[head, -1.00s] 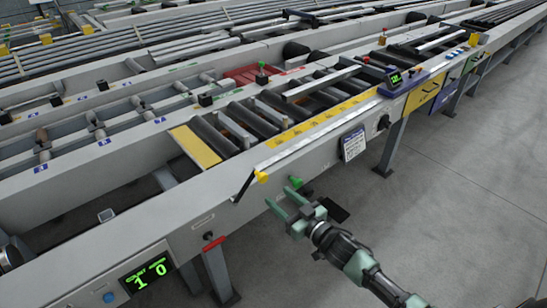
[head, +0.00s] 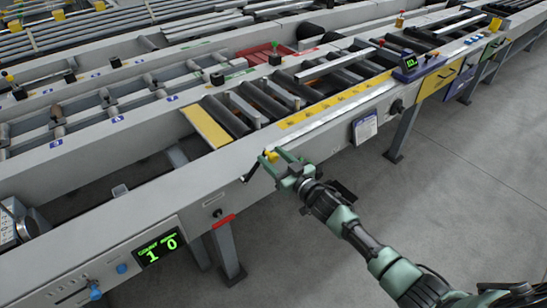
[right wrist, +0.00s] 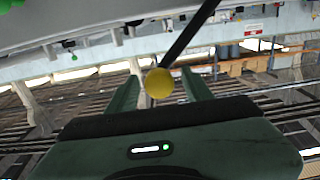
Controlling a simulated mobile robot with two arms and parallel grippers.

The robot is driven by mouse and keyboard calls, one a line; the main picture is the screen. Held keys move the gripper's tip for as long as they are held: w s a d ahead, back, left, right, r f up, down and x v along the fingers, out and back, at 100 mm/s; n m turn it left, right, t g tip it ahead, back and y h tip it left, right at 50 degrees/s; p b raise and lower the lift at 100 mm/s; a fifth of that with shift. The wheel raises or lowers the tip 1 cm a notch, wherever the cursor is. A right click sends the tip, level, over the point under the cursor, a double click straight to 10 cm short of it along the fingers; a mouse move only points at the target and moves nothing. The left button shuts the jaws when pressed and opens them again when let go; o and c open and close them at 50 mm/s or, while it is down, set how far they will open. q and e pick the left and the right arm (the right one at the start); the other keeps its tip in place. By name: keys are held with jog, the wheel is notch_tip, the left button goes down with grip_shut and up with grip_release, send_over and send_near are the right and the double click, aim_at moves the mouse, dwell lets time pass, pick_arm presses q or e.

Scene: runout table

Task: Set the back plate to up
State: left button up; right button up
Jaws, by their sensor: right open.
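A black lever with a yellow knob (head: 271,156) stands out from the front face of the runout table, its arm slanting down left to its pivot. My right gripper (head: 275,159) is open at the knob. In the right wrist view the yellow knob (right wrist: 159,83) appears between the two green fingers (right wrist: 160,92), which are apart; contact cannot be told. A flat yellow plate (head: 207,127) lies at the near end of the rollers; I cannot tell whether it is the back plate. My left gripper is out of view.
A green-lit counter (head: 158,248) and a red handle (head: 223,221) are on the table front, left of the lever. A paper card (head: 365,127) and black knob (head: 397,106) are to its right. The grey floor (head: 440,190) in front is clear.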

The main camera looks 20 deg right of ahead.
grip_shut()
dwell(1.3)
